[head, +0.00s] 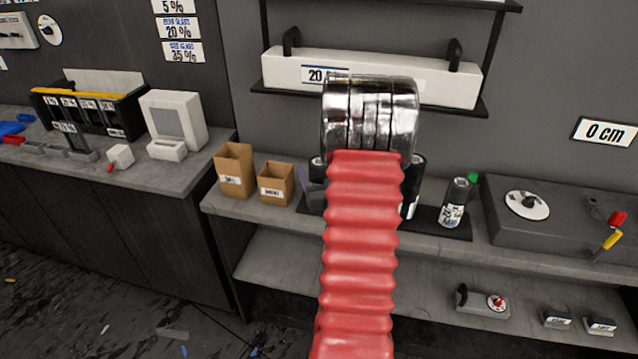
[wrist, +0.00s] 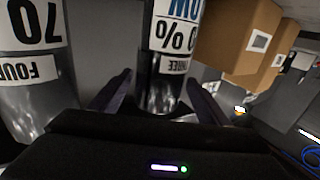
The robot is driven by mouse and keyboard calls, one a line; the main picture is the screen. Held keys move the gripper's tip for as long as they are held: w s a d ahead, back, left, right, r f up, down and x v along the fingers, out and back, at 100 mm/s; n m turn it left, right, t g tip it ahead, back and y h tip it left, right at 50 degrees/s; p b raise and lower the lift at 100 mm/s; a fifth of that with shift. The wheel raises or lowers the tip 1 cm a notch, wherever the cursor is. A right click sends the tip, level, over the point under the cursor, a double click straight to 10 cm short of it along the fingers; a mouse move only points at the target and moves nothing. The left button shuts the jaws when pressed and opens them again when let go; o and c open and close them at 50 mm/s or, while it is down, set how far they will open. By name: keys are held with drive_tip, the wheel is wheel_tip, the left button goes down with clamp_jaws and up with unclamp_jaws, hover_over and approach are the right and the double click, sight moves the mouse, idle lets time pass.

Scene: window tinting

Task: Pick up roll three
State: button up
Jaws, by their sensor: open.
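Roll three is a dark, shiny upright cylinder with a white label reading THREE. In the wrist view, roll three (wrist: 160,92) stands between the two dark purple fingers of my gripper (wrist: 157,88). The fingers are apart, one on each side of the roll; I cannot tell whether they touch it. Roll four (wrist: 30,85), grey with a label reading FOUR and 70, stands to the left in the wrist view. In the head view my red, ribbed arm hides most of my gripper and the rolls behind it.
Two cardboard boxes (head: 235,171) stand left of the rolls on the grey counter. A labelled bottle (head: 454,204) with a green part stands to the right on a dark mat. A grey case (head: 570,225) lies further right. A shelf with a long white box (head: 285,70) hangs above.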

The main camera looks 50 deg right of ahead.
drive_tip(key=shift+c, duration=0.2)
drive_tip(key=c, duration=1.7)
drive_tip(key=shift+r, duration=0.1)
drive_tip(key=shift+r, duration=4.95)
drive_tip(key=shift+c, duration=0.2)
